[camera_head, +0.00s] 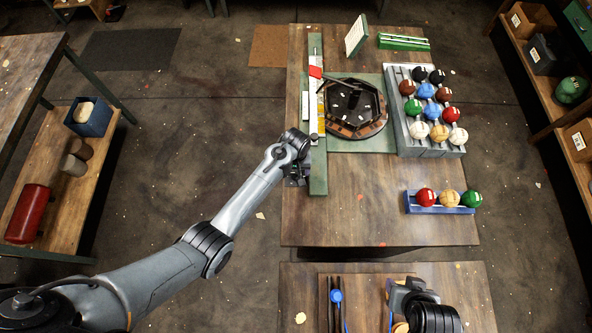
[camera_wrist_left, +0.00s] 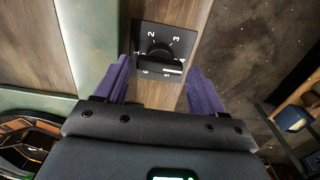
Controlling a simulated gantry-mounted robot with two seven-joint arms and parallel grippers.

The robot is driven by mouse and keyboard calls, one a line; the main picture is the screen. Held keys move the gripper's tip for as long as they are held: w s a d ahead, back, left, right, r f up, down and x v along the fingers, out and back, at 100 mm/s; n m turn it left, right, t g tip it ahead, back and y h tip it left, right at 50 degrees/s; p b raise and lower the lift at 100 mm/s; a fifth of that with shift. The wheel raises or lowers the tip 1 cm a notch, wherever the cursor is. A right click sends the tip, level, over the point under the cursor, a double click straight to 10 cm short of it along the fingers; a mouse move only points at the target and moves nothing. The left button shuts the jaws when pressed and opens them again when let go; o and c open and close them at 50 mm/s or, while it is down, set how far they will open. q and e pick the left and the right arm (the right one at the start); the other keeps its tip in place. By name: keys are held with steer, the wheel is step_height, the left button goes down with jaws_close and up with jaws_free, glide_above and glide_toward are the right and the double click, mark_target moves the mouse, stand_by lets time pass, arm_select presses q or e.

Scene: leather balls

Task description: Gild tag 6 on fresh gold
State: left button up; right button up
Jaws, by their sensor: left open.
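The plate carries numbers 1 to 6 around a dark knob (camera_wrist_left: 158,50); a white bar lies near 4 and 5, and I cannot tell which number is set. A pale strip (camera_head: 315,50) with a yellow part (camera_head: 321,110) and a red piece (camera_head: 316,72) lies on the table. No tag 6 can be made out. My right gripper is near the bottom edge, its fingers hidden.
An octagonal wooden ring (camera_head: 343,129) stands on the green mat. A grey rack (camera_head: 420,150) of several colored balls stands right of it. A blue tray (camera_head: 440,209) holds three balls. A front table (camera_head: 300,275) carries a blue-headed tool (camera_head: 336,296). The main table's front left is clear.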

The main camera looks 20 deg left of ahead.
arm_select(q)
steer(key=shift+f, duration=0.65)
steer(key=c, duration=0.8)
steer(key=shift+m, duration=0.3)
